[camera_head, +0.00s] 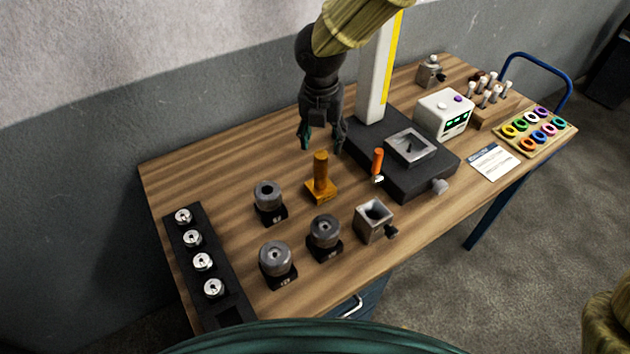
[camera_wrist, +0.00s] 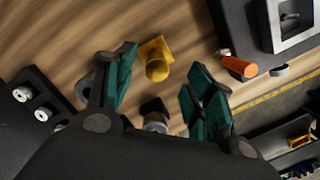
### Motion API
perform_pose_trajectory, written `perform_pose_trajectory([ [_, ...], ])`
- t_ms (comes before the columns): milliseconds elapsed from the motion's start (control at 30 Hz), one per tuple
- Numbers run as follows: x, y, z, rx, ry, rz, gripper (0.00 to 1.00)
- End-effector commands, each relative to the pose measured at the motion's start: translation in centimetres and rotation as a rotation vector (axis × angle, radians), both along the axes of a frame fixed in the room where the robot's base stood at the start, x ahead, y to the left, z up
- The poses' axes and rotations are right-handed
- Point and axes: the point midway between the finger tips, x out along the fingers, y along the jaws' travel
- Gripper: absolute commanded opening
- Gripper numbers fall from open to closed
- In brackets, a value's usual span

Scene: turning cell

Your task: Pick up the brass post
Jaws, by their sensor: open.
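The brass post (camera_head: 320,170) stands upright on its square base on the wooden table, near the middle. In the wrist view the post (camera_wrist: 157,68) shows from above, ahead of and between the fingers. My gripper (camera_head: 322,146) is open and empty above the post and points down. In the wrist view its green-padded fingers (camera_wrist: 160,90) are spread wide, apart from the post. The post's top is clear of the gripper in the head view.
Dark cylindrical parts on black blocks stand left (camera_head: 268,195) and in front (camera_head: 324,231). An orange-handled tool (camera_head: 377,163) and a black measuring stand (camera_head: 415,178) are to the right. A grey square block (camera_head: 373,221) is at front right. A black rack (camera_head: 198,240) lies far left.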

Motion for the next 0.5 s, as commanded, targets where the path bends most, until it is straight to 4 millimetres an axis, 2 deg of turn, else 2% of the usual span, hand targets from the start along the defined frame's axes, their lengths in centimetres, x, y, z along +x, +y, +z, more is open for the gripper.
perform_pose_trajectory([
  [200, 0.3, -0.1, -3.0, -0.002, 0.004, 0.0, 0.54],
  [500, 0.3, 0.0, -4.6, -0.002, 0.004, -0.001, 0.54],
])
